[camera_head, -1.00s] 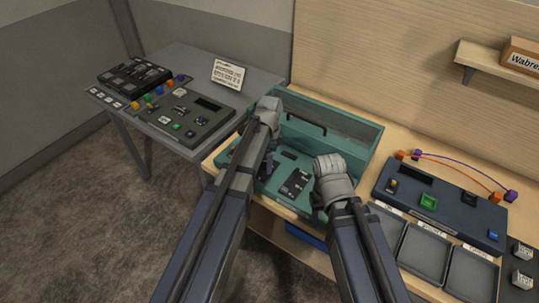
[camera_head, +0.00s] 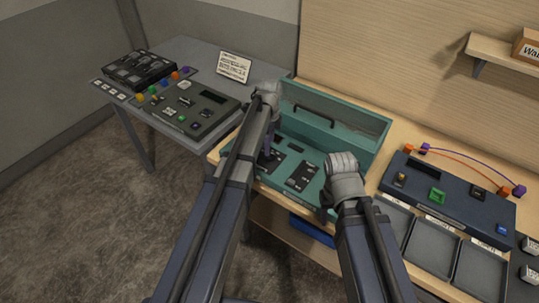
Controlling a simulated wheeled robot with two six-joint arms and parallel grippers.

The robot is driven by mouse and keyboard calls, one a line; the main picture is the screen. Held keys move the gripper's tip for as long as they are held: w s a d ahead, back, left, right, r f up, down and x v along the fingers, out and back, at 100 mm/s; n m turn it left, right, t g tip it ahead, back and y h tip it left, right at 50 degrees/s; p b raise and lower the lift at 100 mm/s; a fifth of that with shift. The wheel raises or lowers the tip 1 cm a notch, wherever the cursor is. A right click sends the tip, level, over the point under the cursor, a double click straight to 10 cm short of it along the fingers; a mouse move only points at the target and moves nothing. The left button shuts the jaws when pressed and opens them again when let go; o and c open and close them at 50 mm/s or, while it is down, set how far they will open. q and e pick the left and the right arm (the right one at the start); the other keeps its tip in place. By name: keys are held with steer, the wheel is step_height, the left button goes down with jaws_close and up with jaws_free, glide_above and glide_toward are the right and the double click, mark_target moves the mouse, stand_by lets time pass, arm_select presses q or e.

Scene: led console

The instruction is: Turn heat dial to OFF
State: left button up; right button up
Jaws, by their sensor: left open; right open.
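No dial can be made out for certain as the heat dial; the controls are too small to read. A dark grey console (camera_head: 207,120) with several small controls lies on the grey desk at the left. A teal open case (camera_head: 335,140) with dark panels (camera_head: 302,176) inside stands on the wooden bench. My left gripper (camera_head: 268,158) is open over the left part of the case, and my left arm hides part of it. My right gripper (camera_head: 327,207) is open by the case's front right corner, its fingers partly hidden by its wrist.
A dark blue console (camera_head: 450,210) with a green button and orange and purple cables lies to the right. Grey trays (camera_head: 432,250) are in front of it. A black unit (camera_head: 140,72), coloured knobs and a white sign (camera_head: 233,67) are on the grey desk (camera_head: 190,52). The floor at left is clear.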

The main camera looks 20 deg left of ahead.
arm_select(q)
step_height(320, 180, down, 5)
steer(key=b, duration=0.3)
steer(key=shift+r+b, duration=0.2)
steer(key=shift+b, duration=0.1)
jaws_close()
